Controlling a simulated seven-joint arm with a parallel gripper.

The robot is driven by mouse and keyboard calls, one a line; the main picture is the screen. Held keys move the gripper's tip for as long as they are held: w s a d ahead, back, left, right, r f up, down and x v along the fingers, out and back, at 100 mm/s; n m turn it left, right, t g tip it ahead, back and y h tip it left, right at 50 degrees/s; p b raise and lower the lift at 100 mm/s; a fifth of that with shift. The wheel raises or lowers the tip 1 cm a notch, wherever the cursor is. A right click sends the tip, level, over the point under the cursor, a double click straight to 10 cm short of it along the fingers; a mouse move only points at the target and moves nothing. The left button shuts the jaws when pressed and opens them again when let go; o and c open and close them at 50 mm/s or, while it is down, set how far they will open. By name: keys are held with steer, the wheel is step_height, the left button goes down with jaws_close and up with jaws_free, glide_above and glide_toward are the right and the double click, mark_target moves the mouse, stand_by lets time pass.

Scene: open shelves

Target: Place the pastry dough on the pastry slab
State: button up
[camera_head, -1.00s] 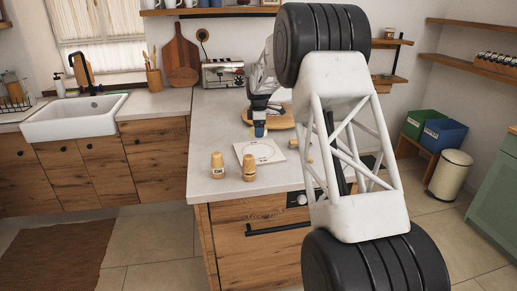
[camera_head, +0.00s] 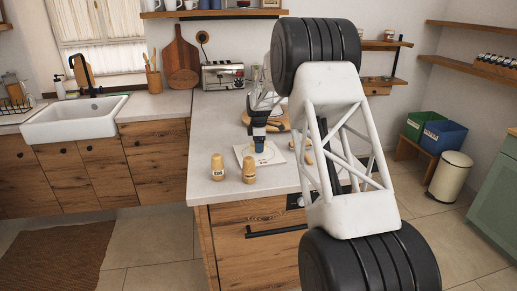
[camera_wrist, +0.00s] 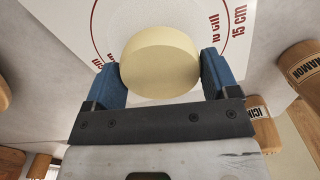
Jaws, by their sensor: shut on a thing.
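The pastry dough (camera_wrist: 160,62) is a pale yellow round disc. My gripper (camera_wrist: 163,70) is shut on it, with a blue finger on each side. The pastry slab (camera_head: 274,157) is a white square with a printed ring, lying on the counter. In the wrist view the slab (camera_wrist: 65,12) shows red rings and "15 cm" marks behind the dough. In the head view my gripper (camera_head: 259,144) points down over the slab. I cannot tell whether the dough touches the slab; the dough is largely hidden there by my fingers.
Two wooden shakers, the left one (camera_head: 217,167) and the right one (camera_head: 249,169), stand in front of the slab. The counter left of the slab is clear.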

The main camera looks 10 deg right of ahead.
steer(key=shift+f, duration=0.95)
steer(key=shift+f, duration=0.15)
steer(key=o, duration=0.9)
steer(key=shift+c, duration=0.2)
step_height(320, 180, up, 12)
stand_by(0.4)
